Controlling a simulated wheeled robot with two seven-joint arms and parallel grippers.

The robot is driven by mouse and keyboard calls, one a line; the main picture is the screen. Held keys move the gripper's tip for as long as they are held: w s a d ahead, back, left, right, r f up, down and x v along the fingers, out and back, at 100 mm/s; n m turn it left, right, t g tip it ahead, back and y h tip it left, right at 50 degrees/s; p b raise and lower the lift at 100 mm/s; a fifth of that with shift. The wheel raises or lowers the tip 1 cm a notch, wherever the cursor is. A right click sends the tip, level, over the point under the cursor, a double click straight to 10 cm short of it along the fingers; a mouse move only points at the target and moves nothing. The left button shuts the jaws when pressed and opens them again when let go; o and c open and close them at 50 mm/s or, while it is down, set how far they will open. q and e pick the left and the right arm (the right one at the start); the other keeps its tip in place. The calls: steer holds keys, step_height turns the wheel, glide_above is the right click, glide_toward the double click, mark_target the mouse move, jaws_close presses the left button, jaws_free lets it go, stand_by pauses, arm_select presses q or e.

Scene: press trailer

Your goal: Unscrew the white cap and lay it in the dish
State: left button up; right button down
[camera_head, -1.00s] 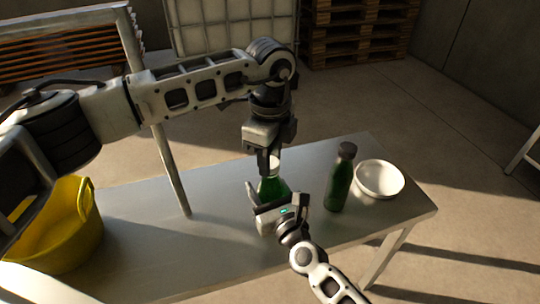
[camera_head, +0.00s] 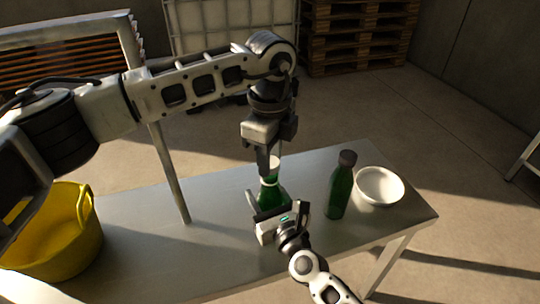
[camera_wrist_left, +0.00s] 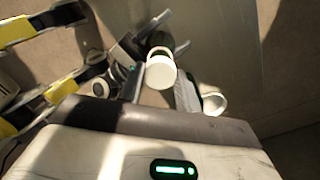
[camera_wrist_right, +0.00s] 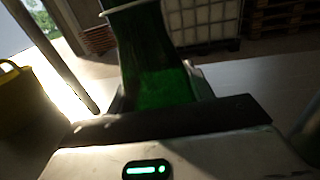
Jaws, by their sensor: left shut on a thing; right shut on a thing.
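A green bottle (camera_head: 271,193) stands on the table at the middle of the head view. My right gripper (camera_head: 266,212) is shut around its body; the bottle also fills the upper middle of the right wrist view (camera_wrist_right: 155,70). The white cap (camera_wrist_left: 160,72) shows in the left wrist view, between the fingers of my left gripper (camera_head: 269,160), which is shut on it above the bottle. The fingers hide much of the cap in the head view, and I cannot tell whether it still touches the neck. The white dish (camera_head: 380,184) is empty, at the table's right end.
A second green bottle (camera_head: 340,190) with a dark cap stands upright between the held bottle and the dish. A yellow tub (camera_head: 55,240) is at the left.

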arm_select(q)
steer(key=shift+r, duration=1.95)
arm_select(e)
steer(key=c, duration=0.5)
jaws_free()
